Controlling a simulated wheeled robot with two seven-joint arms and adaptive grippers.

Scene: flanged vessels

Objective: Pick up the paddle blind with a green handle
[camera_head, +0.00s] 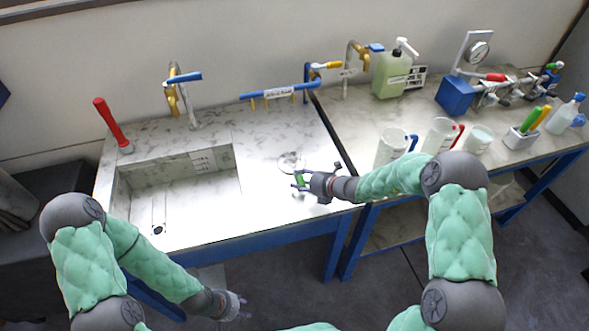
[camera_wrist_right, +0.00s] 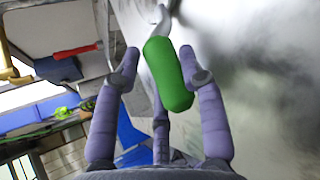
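The paddle blind's green handle (camera_head: 299,179) is at the right end of the counter with the sink, at my right gripper (camera_head: 305,183). A shiny round disc (camera_head: 290,162) shows just beyond it. In the right wrist view the green handle (camera_wrist_right: 168,75) lies between the spread fingers of my right gripper (camera_wrist_right: 159,62), with a pale metal stem at its far end. A gap shows on the handle's left; the right finger is close to it, and contact cannot be told. My left gripper (camera_head: 236,305) hangs low in front of the counter, away from the blind; its fingers are unclear.
A sink basin (camera_head: 180,200) is at left, with a red-handled tool (camera_head: 112,125) and taps behind. A blue-handled bar (camera_head: 280,93) runs along the back. The right table holds a soap bottle (camera_head: 393,72), measuring jugs (camera_head: 391,147) and a gauge stand (camera_head: 478,52).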

